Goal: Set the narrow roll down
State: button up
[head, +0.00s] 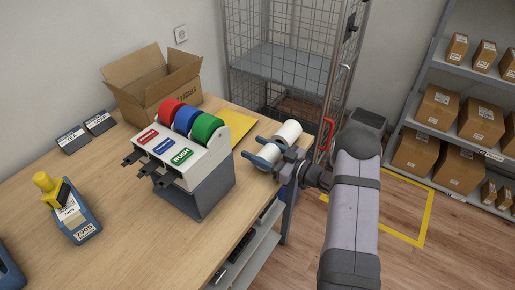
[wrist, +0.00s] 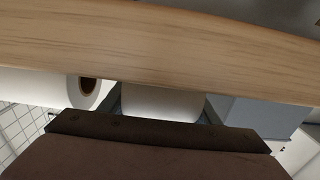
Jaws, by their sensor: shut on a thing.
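My gripper (head: 266,153) has its two blue fingers closed around a white roll, the narrow roll (head: 268,150), at the right edge of the wooden counter. In the wrist view the narrow roll (wrist: 160,101) shows as a white band between the finger pads, and the counter edge crosses in front of it. The fingers hide much of it, and I cannot tell whether it touches the counter. A second, longer white roll (head: 288,132) is just beyond it; its end with a brown core (wrist: 90,86) shows at the left of the wrist view.
A dispenser (head: 206,160) with red, blue and green rolls stands left of my gripper on the counter (head: 130,240). A yellow envelope (head: 238,124) lies behind it. An open cardboard box (head: 150,85) is at the back. A wire cage (head: 285,65) stands beyond the counter.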

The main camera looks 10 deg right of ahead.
aim_at(275, 158)
jog(key=shift+f, duration=0.25)
jog(key=shift+f+b, duration=0.1)
jog(key=shift+b, duration=0.2)
jog(key=o, duration=1.2)
jog(key=shift+c, duration=0.2)
jog(key=shift+s+d, duration=0.2)
jog(key=b+v, duration=0.2)
jog(key=v, duration=0.3)
jog(key=shift+s+d, duration=0.15)
jog(key=shift+s, duration=0.15)
jog(key=shift+o, duration=0.4)
jog(key=shift+s+d+r+b, duration=0.25)
jog(key=shift+s+d+b, duration=0.05)
jog(key=shift+s+d, duration=0.15)
